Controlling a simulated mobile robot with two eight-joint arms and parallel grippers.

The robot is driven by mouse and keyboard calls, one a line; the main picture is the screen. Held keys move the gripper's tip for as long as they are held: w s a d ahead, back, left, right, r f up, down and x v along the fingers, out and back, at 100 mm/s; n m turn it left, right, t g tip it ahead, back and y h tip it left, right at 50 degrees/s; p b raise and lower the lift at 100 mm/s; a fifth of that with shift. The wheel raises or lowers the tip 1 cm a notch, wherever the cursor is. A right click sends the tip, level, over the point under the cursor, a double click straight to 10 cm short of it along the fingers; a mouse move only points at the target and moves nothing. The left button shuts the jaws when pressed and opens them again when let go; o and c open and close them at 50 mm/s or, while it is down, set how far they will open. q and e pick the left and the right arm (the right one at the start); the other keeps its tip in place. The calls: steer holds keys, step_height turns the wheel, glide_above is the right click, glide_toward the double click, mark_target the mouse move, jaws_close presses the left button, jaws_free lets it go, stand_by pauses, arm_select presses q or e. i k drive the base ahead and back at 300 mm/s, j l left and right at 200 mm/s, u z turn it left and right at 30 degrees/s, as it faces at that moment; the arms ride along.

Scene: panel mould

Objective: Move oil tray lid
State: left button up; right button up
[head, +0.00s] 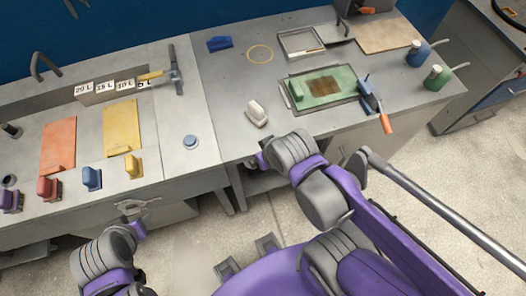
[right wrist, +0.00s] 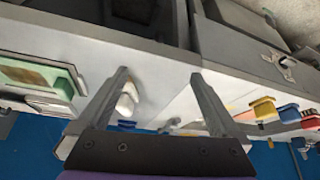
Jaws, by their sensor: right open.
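I cannot tell for certain which piece is the oil tray lid. A shallow metal tray (head: 301,43) with a pale strip at its front edge stands at the back of the bench, with a flat grey metal piece (head: 336,34) beside it on the right. My right gripper (right wrist: 160,73) is open and empty in the right wrist view. In the head view the right gripper (head: 256,160) is small, at the bench's front edge below a white rounded block (head: 256,113). My left gripper (head: 138,228) is low at the left, in front of the cabinet; its fingers are unclear.
A green panel (head: 333,84) in a metal frame, an orange-handled tool (head: 385,121), and blue (head: 418,54) and green (head: 437,77) cups are at the right. Orange (head: 59,144) and yellow (head: 121,125) plates and several coloured blocks are at the left. Mid-bench is mostly clear.

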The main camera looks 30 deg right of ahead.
mark_target(340, 31)
steer(key=z, duration=1.7)
steer(key=k, duration=0.55)
steer(key=k+u, duration=0.1)
steer(key=u, duration=1.4)
steer(key=l+u, duration=0.8)
steer(key=k+l, duration=0.1)
steer(key=l, duration=0.3)
steer(key=k+l, duration=0.15)
steer(key=l, duration=0.3)
steer(key=k+l, duration=0.1)
steer(key=l, duration=0.3)
steer(key=k+l, duration=0.1)
steer(key=l, duration=0.3)
steer(key=k+l, duration=0.1)
steer(key=l, duration=0.3)
